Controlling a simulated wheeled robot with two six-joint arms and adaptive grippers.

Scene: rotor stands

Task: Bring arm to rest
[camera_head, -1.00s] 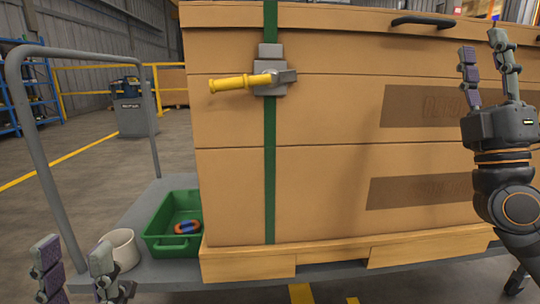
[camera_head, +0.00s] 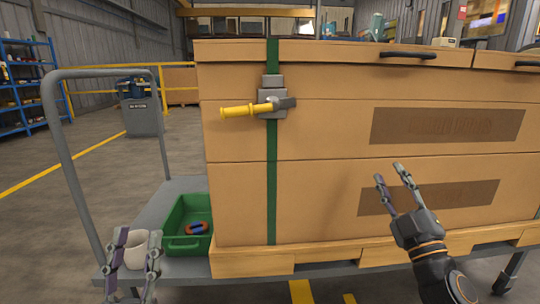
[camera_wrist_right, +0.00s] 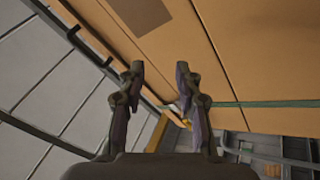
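My right gripper (camera_head: 394,184) is in front of the lower right part of the crate, pointing up and to the left. Its fingers are apart with nothing between them. The right wrist view also shows the right gripper (camera_wrist_right: 158,88) open and empty, with the crate's side beyond. My left gripper (camera_head: 135,240) is at the bottom left of the head view, fingers up and spread. A white cup (camera_head: 137,249) shows between and behind its fingers; I see no grip on it.
A large wooden crate (camera_head: 330,150) stands on a grey cart (camera_head: 178,185). A green strap (camera_head: 272,190) with a yellow-handled buckle (camera_head: 247,110) runs down its front. A green bin (camera_head: 178,242) holds a small orange and blue item (camera_head: 198,228).

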